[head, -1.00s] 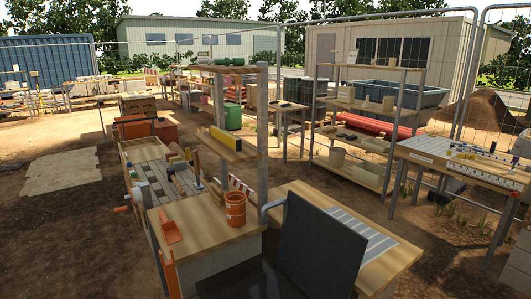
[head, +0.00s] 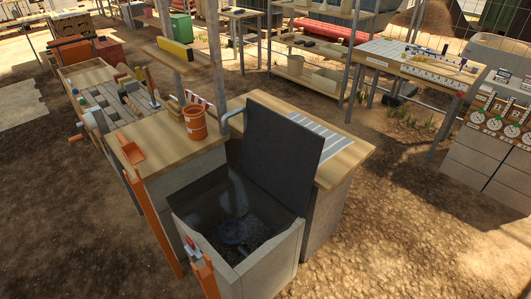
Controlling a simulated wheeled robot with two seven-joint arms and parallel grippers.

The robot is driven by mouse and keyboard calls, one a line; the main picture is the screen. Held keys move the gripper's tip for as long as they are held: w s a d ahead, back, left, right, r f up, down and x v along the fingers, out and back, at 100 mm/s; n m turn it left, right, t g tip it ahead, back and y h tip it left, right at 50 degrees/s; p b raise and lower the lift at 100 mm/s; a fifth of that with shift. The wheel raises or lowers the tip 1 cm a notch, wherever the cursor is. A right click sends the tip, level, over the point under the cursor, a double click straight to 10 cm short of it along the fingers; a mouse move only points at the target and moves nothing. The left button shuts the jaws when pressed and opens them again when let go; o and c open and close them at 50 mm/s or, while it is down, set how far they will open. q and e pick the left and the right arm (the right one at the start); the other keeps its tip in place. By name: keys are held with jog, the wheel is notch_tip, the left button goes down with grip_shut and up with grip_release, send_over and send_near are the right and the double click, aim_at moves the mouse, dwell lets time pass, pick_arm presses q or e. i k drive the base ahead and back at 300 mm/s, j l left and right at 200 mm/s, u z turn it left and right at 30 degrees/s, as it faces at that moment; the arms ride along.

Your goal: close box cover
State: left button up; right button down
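The box (head: 268,272) is a light grey, open-topped bin at the bottom centre of the head view. Its dark grey cover (head: 280,155) stands raised, nearly upright and slightly tilted, along the box's back side. The dark inside of the box shows, with a bluish-grey curved, round-based object (head: 234,232) in it. Neither of my grippers shows in the head view, so nothing can be told of their fingers.
A wooden worktop with an orange bucket (head: 195,121) adjoins the box on the left. Another wooden counter (head: 345,155) stands behind the cover. Orange upright parts (head: 205,278) stand near the box's left front. Bare ground lies open at right.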

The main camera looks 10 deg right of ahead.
aim_at(282, 155)
jog(key=i+l+u, duration=0.15)
jog(key=l+u, duration=0.15)
jog(key=u, duration=0.2)
jog(key=l+u, duration=0.5)
jog(key=i+l+u, duration=0.1)
jog(key=l+u, duration=0.2)
jog(key=u, duration=0.15)
jog(key=l+u, duration=0.1)
jog(key=l, duration=0.3)
jog(key=k+l+u, duration=0.1)
jog(key=l, duration=0.35)
jog(key=l+u, duration=0.1)
jog(key=l, duration=0.3)
jog(key=k+l, duration=0.15)
jog(key=l, duration=0.25)
jog(key=k+l+u, duration=0.15)
jog(key=l, duration=0.25)
jog(key=l+u, duration=0.1)
jog(key=l, duration=0.3)
jog(key=k+l, duration=0.1)
jog(key=l, duration=0.25)
jog(key=k+l, duration=0.1)
jog(key=l, duration=0.25)
jog(key=k+l, duration=0.1)
jog(key=l, duration=0.25)
jog(key=k+l, duration=0.15)
jog(key=l, duration=0.15)
